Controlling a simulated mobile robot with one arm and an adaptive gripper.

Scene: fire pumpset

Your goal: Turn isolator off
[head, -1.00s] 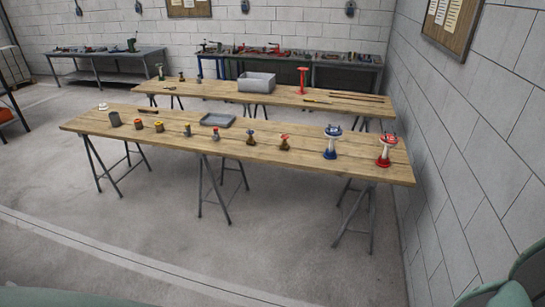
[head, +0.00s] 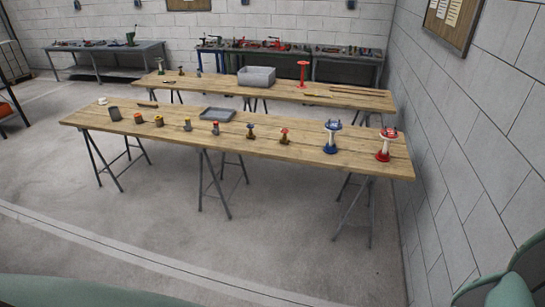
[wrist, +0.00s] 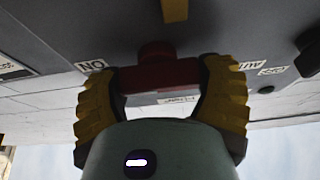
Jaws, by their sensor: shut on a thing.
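In the wrist view, a dark red handle (wrist: 158,76) projects from a grey panel (wrist: 100,35); it looks like the isolator handle. My gripper (wrist: 163,68) has its two yellow padded fingers on the left and right ends of the handle and is shut on it. The handle's bar lies nearly level across the picture. A white label reading "ON", turned upside down, is beside the left finger. Another small label is to the right of the right finger. The handle's far side is hidden. The isolator and my gripper do not show in the head view.
In the head view, a front wooden trestle table (head: 290,165) holds several valves and fittings, and a grey tray (head: 217,114). A second table behind it carries a grey bin (head: 256,76). Grey floor in front is clear. A block wall (head: 465,140) bounds the right.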

